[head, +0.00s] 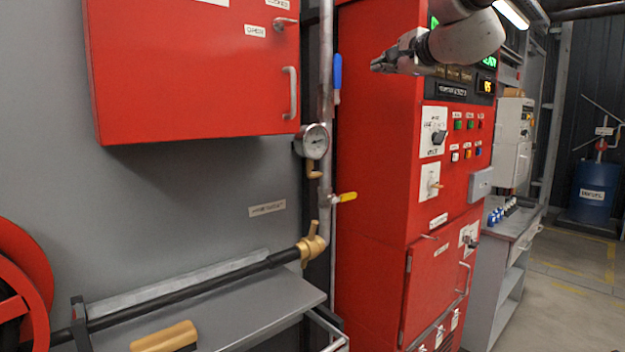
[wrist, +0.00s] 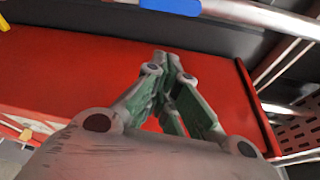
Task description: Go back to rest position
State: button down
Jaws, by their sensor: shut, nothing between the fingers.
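My gripper (head: 384,66) hangs at the top of the head view, in front of the upper part of the tall red control cabinet (head: 375,150). Its fingers point left. In the wrist view my gripper (wrist: 172,62) is shut, with its fingertips together and nothing between them. Behind the fingers lies a broad red surface (wrist: 70,75). My arm comes in from the top of the head view and hides part of the cabinet's upper displays.
A red wall box (head: 190,70) hangs at the left. A vertical pipe (head: 325,110) with a gauge (head: 312,141) and a blue-handled lever (head: 337,72) stands beside the cabinet. A grey bench (head: 240,310) holds a wooden-backed brush (head: 164,337). Floor is open at right, near a blue barrel (head: 592,190).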

jog(key=s+d+f+n+g+h, duration=0.1)
jog(key=s+f+n+g, duration=0.4)
jog(key=f, duration=0.5)
jog(key=s+d+f+n+g, duration=0.1)
jog(key=s+f+n+g, duration=0.1)
jog(key=s+f+n, duration=0.65)
jog(key=s+d+f+n+g+h, duration=0.1)
jog(key=s+d+f+g+h, duration=0.1)
jog(key=s+d+f, duration=0.3)
jog(key=s+d+f+n+g+h, duration=0.1)
jog(key=s+d+f, duration=0.5)
jog(key=s+f, duration=0.6)
jog(key=s+g+h, duration=0.1)
jog(key=s+g, duration=0.1)
jog(key=s, duration=0.1)
jog(key=shift+f, duration=0.25)
jog(key=shift+d+n, duration=0.1)
jog(key=shift+n, duration=0.15)
